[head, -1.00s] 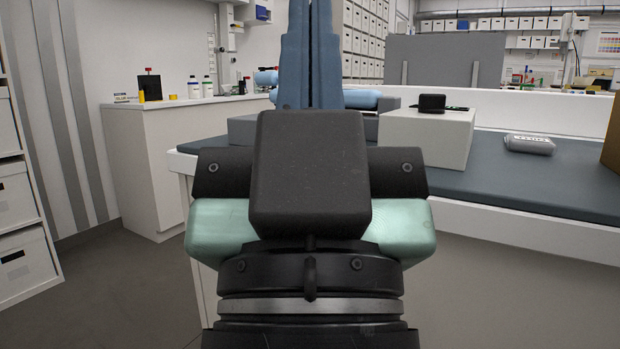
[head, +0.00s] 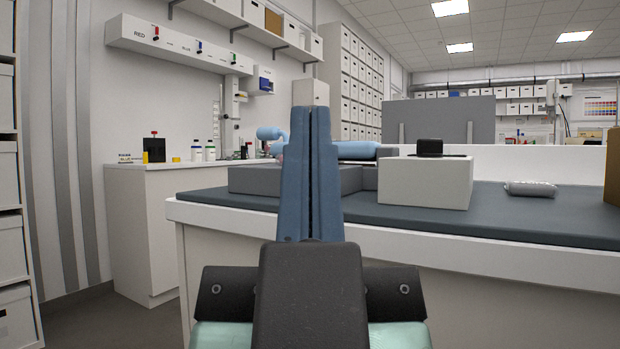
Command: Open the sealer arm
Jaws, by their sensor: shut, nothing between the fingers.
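My gripper (head: 311,112) stands in the middle of the head view, its two blue fingers pressed together with nothing between them. It points forward, over the near side of the workbench as seen here. I cannot make out a sealer arm for certain. A light blue rounded, tube-like part (head: 355,151) lies behind the fingers, with another light blue rounded end (head: 269,133) showing to their left. A low dark grey block (head: 255,180) sits in front of these, partly hidden by my fingers. Whether any of these belongs to the sealer is unclear.
The workbench (head: 450,220) has a dark top, bare along its front. A white box (head: 425,183) carries a small black object (head: 430,147). A grey pouch-like item (head: 531,188) lies to the right. A white side counter (head: 150,215) with bottles stands left, under a wall dispenser (head: 165,40).

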